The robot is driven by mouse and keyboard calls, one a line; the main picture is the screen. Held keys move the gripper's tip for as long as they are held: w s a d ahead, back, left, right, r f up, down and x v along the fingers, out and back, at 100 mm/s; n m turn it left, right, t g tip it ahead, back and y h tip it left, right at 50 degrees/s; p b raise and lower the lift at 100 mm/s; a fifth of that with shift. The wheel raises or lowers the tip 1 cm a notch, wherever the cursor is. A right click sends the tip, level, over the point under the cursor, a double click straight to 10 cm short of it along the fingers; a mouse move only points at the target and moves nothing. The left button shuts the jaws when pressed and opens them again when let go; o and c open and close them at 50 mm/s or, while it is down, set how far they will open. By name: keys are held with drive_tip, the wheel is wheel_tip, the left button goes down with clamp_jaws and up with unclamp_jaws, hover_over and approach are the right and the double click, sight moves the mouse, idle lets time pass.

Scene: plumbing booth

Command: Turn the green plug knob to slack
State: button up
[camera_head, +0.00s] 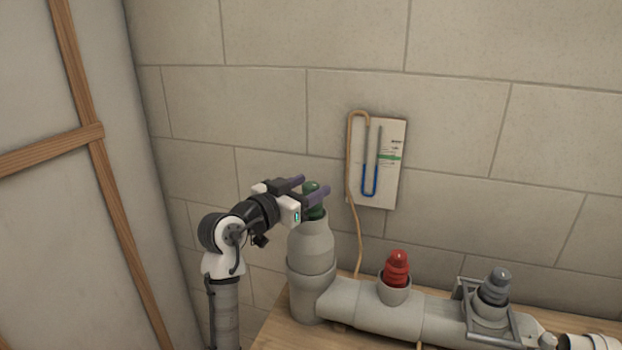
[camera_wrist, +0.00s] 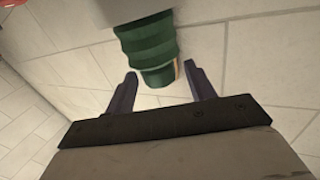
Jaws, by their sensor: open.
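The green plug knob (camera_head: 314,206) sits on top of the tall grey upright pipe (camera_head: 312,248). My gripper (camera_head: 312,186) is open at the height of the knob, with its two purple fingers on either side of it in the head view. In the wrist view, the ribbed green knob (camera_wrist: 152,50) comes down from the top of the picture. Its narrower end lies between the spread fingertips of my gripper (camera_wrist: 160,75), with gaps visible on both sides.
A red plug (camera_head: 397,270) and a grey plug (camera_head: 494,287) in a metal frame stand on the horizontal grey pipe (camera_head: 358,306) to the right. A gauge board (camera_head: 393,178) with a tan hose (camera_head: 353,220) hangs on the block wall behind. A wood-framed panel is at left.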

drive_tip(key=shift+w+d, duration=0.45)
drive_tip(key=shift+w, duration=0.1)
drive_tip(key=c, duration=1)
drive_tip(key=shift+o, duration=0.2)
drive_tip(key=shift+f+n+t+y, duration=0.1)
drive_tip(key=shift+n+t+y, duration=0.4)
drive_tip(key=shift+y, duration=0.1)
drive_tip(key=shift+n+t+y, duration=0.9)
drive_tip(key=shift+n+y, duration=0.2)
drive_tip(key=shift+y, duration=0.4)
drive_tip(key=o, duration=1)
drive_tip(key=shift+c, duration=0.2)
